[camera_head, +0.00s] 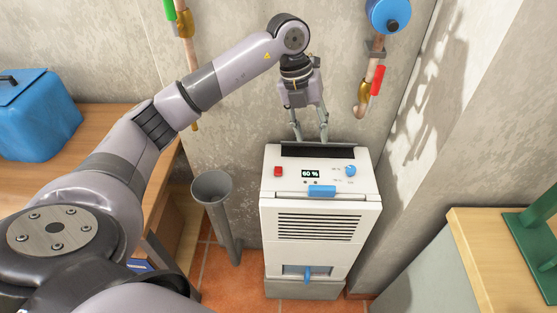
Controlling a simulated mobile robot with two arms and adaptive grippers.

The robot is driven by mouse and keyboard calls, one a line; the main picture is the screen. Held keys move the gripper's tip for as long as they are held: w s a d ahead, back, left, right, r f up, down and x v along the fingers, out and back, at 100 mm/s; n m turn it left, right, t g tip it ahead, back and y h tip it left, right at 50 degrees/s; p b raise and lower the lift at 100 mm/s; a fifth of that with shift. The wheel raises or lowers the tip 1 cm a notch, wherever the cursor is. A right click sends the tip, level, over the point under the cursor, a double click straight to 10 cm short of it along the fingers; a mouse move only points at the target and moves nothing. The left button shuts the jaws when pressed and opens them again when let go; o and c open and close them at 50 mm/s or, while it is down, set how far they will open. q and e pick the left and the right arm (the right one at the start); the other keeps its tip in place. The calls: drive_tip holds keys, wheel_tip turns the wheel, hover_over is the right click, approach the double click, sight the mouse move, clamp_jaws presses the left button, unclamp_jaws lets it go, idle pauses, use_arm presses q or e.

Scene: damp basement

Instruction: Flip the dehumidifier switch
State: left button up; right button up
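The white dehumidifier (317,255) stands on a grey base against the wall, right of the middle. On its sloped top are a small red switch (278,171) at the left, a display (310,174) reading 60 %, and a blue knob (350,170) at the right. A blue tab (321,191) sits at the front edge of the top. My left gripper (310,139) points down at the rear edge of the top, behind and to the right of the red switch. Its fingers are apart with nothing visible between them. My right gripper is out of view.
A grey pipe (213,200) with a flared mouth stands left of the dehumidifier. A wooden bench (100,120) with a blue box (38,125) is at left. Wall pipes with a red-handled valve (377,81) hang above. A wooden-topped cabinet (490,245) stands at right.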

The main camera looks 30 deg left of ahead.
sight(278, 166)
use_arm(q)
drive_tip(key=s+a+r+n+y, duration=0.1)
drive_tip(key=a+r+n+y, duration=0.15)
drive_tip(key=a, duration=0.55)
drive_tip(key=shift+m+g+y, duration=0.25)
drive_tip(key=shift+g, duration=0.15)
wheel_tip(278, 166, down, 17)
drive_tip(key=shift+a+f+p, duration=0.1)
drive_tip(key=shift+f+p, duration=0.05)
drive_tip(key=shift+p, duration=0.7)
drive_tip(key=shift+c, duration=0.4)
clamp_jaws()
